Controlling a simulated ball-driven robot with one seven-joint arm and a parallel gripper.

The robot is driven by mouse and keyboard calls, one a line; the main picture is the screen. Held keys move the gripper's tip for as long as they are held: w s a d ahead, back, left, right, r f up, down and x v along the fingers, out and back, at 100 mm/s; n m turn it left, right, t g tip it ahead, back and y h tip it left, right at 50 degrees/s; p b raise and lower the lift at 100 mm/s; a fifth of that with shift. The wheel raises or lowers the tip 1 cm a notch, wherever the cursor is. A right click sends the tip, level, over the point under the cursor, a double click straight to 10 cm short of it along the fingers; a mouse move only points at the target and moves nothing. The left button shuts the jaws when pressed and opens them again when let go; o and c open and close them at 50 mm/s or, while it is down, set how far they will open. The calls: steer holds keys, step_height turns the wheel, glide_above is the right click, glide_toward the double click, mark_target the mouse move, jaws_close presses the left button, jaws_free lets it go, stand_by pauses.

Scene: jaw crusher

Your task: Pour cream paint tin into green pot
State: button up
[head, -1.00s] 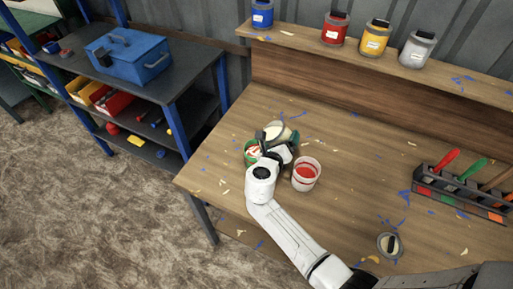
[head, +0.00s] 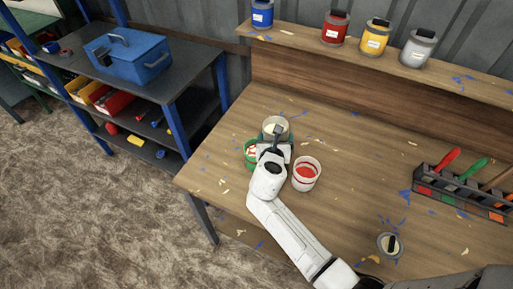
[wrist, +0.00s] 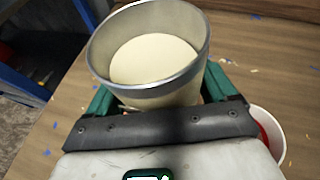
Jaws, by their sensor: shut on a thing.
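The cream paint tin (head: 275,124) is a metal can with cream paint inside. My gripper (head: 274,140) is shut on it and holds it above the bench, close to the green pot. In the wrist view the tin (wrist: 190,62) sits between the green fingers (wrist: 160,98), and its mouth shows a broad cream surface below the rim. It looks nearly upright. The green pot (head: 248,147) stands just left of my gripper, partly hidden by it; red and whitish patches show inside. No stream of paint is visible.
A white pot with red paint (head: 306,170) stands close to the right of my gripper. A round lid (head: 383,250) lies on the bench (head: 350,150). A tool rack (head: 460,200) is at right. Several paint tins stand on the back shelf (head: 300,45).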

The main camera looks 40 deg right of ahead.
steer(key=shift+w+a+f+m+t, duration=0.2)
steer(key=shift+w+f+m+t, duration=0.1)
steer(key=shift+m, duration=0.1)
steer(key=shift+r, duration=0.1)
steer(key=shift+r+p, duration=0.7)
steer(key=shift+r, duration=1.75)
